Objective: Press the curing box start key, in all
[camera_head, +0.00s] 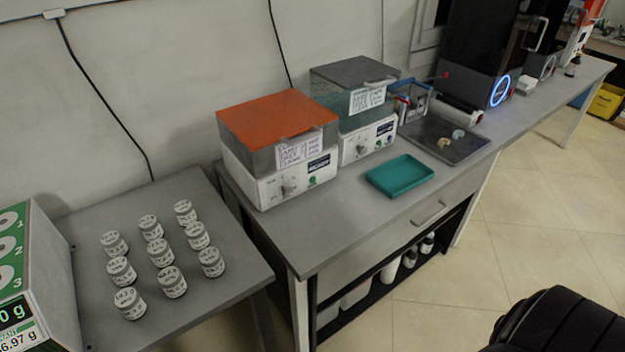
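Two boxes with control fronts stand side by side on the grey bench; their labels are too small to read, so I cannot tell which is the curing box. The nearer box (277,134) has an orange lid, a white base with a knob, and a green key (312,181) at the front right. The farther box (352,95) has a grey lid, a white base with a knob, and a small green key (379,143). Both lids are down. Neither of my grippers is in view.
A teal tray (400,175) lies in front of the boxes, with a dark tray (444,137) farther right. Several lidded jars (161,252) stand on the left table. A dark machine (483,62) with a blue ring is at the back. A black rounded shape (563,322) fills the lower right.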

